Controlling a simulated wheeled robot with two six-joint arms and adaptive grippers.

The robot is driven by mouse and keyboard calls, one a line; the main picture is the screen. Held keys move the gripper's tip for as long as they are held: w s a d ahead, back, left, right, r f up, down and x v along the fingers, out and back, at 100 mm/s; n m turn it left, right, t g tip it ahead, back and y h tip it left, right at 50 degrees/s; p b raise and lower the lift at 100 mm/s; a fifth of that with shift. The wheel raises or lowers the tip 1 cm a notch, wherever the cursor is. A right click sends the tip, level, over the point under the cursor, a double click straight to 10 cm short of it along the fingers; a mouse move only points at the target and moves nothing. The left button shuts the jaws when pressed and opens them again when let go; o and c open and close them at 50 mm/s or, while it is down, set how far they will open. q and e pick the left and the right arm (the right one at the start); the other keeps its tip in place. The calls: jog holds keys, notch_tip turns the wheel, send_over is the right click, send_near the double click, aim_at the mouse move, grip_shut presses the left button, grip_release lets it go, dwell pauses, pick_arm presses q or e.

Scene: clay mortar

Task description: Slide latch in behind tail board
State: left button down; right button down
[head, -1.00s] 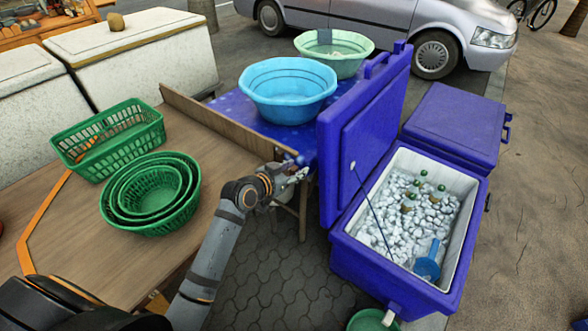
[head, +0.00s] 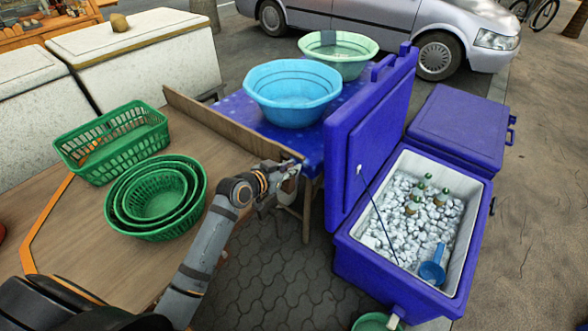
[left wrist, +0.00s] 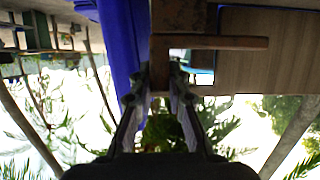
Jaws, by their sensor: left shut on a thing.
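The tail board (head: 222,122) is a long brown plank standing on edge between the wooden table and the blue-covered stand. My left gripper (head: 291,168) is at the near right end of this board, by the blue cooler lid. In the left wrist view my left gripper (left wrist: 158,88) has its two fingers close around a narrow brown piece (left wrist: 161,76), which seems to be the latch. A brown wooden bar (left wrist: 235,42) crosses just beyond the fingertips. In the head view the fingers hide the held piece, so I cannot tell whether it sits behind the board.
The open blue cooler lid (head: 366,140) stands close to the right of my gripper. The cooler (head: 345,250) holds ice, bottles and a scoop. Green baskets (head: 150,212) sit on the table (head: 75,240). A blue basin (head: 292,92) stands behind the board.

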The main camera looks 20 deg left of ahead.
pick_arm(q)
jog(key=shift+r, duration=0.1)
jog(key=c, duration=1.3)
grip_release()
jog(key=shift+w+a, duration=0.1)
jog(key=shift+a, duration=0.2)
jog(key=shift+d, duration=0.15)
jog(key=shift+v, duration=6)
